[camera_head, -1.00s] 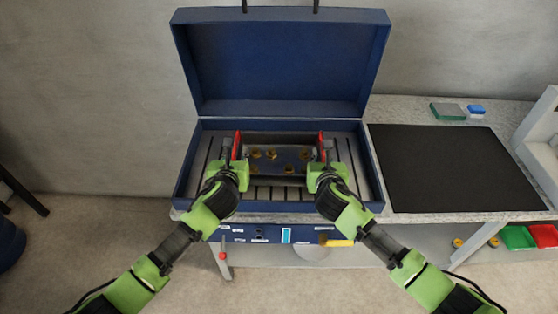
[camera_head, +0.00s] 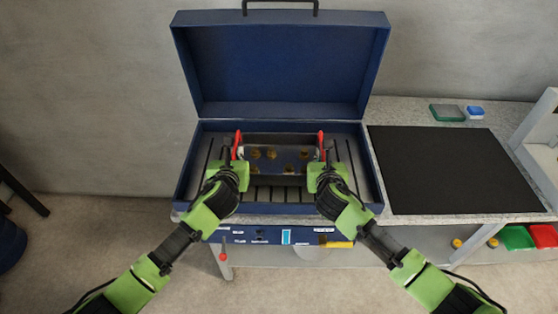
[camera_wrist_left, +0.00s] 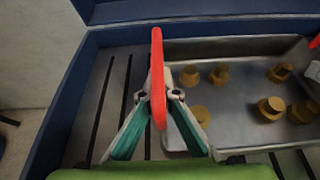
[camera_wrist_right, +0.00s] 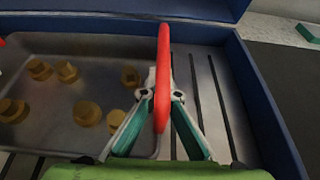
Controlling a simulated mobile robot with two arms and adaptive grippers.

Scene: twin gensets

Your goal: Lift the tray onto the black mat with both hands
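A grey metal tray (camera_head: 279,163) holding several brass-coloured pieces is in the open blue case (camera_head: 181,185), over its slatted floor. The tray has a red handle at each end. My left gripper (camera_wrist_left: 157,97) has its fingers closed around the left red handle (camera_wrist_left: 157,52). My right gripper (camera_wrist_right: 162,97) has its fingers closed around the right red handle (camera_wrist_right: 164,48). Whether the tray touches the case floor is hard to tell. The flat black mat (camera_head: 450,170) lies on the bench to the right of the case, with nothing on it.
The raised case lid (camera_head: 280,65) stands behind the tray, and the case walls surround it. A green-and-grey box (camera_head: 447,112) and a blue box (camera_head: 476,112) sit behind the mat. A grey frame (camera_head: 540,140) stands to its right. Red and green bins (camera_head: 530,237) are below.

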